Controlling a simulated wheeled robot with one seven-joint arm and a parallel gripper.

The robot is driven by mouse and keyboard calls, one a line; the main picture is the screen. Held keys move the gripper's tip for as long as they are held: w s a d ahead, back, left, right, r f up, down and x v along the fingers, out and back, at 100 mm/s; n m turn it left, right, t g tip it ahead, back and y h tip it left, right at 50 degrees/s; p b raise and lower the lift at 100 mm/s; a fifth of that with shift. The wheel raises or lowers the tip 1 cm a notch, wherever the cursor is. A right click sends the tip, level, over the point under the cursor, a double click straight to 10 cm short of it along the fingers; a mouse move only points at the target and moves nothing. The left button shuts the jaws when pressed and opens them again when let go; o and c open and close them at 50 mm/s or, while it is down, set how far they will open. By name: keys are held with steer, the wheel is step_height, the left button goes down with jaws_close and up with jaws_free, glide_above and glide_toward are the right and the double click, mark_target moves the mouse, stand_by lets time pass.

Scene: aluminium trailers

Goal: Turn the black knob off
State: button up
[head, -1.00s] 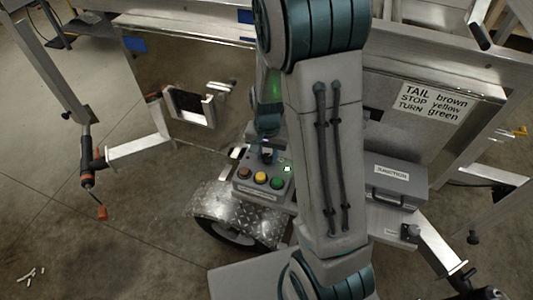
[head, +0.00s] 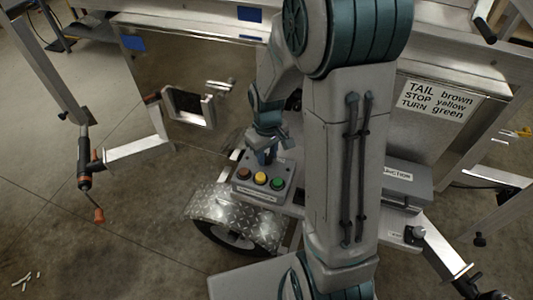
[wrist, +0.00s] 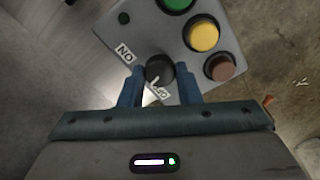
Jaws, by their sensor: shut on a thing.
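The black knob (wrist: 159,70) sits on the grey control box (wrist: 143,22) in the wrist view. My gripper (wrist: 158,82) is shut on the knob, with one blue finger on either side of it. A white mark on the knob points down toward a partly hidden label that seems to read OFF (wrist: 160,97). The ON label (wrist: 125,52) is to the upper left. A small green indicator (wrist: 123,18) on the box looks dark. In the head view my gripper (head: 267,154) reaches down to the back of the box (head: 258,194); the knob is hidden there.
Red, yellow (head: 260,178) and green buttons line the front of the box, close to my fingers. A grey junction box (head: 405,180) stands to the right, beyond my arm. A diamond-plate fender (head: 215,207) and trailer frame lie below and around.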

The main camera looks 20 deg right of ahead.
mark_target(267, 156)
steer(key=n+p, duration=0.1)
steer(key=n, duration=0.5)
steer(key=shift+w+r, duration=0.1)
steer(key=shift+n, duration=0.3)
stand_by(0.3)
steer(key=o, duration=1)
steer(key=shift+c, duration=0.2)
step_height(267, 156, up, 14)
steer(key=p, duration=0.1)
